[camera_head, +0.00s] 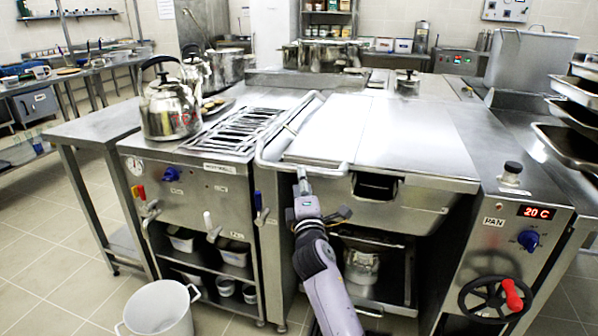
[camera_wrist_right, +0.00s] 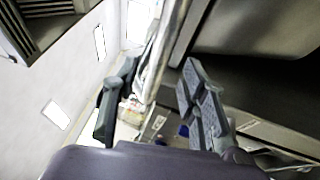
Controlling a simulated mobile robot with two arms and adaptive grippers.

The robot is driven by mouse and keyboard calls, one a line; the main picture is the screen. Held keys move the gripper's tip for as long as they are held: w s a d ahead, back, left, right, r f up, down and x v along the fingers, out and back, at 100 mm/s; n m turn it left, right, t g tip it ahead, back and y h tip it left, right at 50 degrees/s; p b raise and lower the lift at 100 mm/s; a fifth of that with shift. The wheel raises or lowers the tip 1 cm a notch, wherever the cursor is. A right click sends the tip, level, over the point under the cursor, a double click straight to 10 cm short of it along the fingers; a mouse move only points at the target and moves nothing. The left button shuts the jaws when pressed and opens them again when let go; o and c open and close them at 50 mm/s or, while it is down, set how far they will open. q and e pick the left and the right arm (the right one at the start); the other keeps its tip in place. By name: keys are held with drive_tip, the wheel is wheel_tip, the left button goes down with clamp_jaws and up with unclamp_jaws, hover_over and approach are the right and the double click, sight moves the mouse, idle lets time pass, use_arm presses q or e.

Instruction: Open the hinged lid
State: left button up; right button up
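The hinged lid (camera_head: 410,135) is a broad flat steel cover. It lies shut and level on the pan unit in the head view. A tubular bar handle (camera_head: 283,131) bends around the lid's left side and front left corner. My right gripper (camera_head: 303,180) is at the front run of that handle, reaching up from below. In the right wrist view, the right gripper's fingers (camera_wrist_right: 159,68) are apart, with a pale bar, apparently the handle (camera_wrist_right: 162,55), running between them. Whether either finger touches it is unclear. My left gripper is not in view.
A kettle (camera_head: 171,108) and a slatted grate (camera_head: 240,131) are left of the lid. A red-handled wheel (camera_head: 495,298) and a 20 C display (camera_head: 537,212) are on the right panel. A white bucket (camera_head: 160,309) stands on the floor. The lid's top is clear.

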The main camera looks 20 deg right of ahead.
drive_tip(key=shift+b+x, duration=0.5)
drive_tip(key=shift+x, duration=2.5)
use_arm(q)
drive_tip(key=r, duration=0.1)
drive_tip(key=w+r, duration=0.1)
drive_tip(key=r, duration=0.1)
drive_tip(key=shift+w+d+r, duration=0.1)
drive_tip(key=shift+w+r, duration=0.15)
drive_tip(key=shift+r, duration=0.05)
use_arm(e)
clamp_jaws()
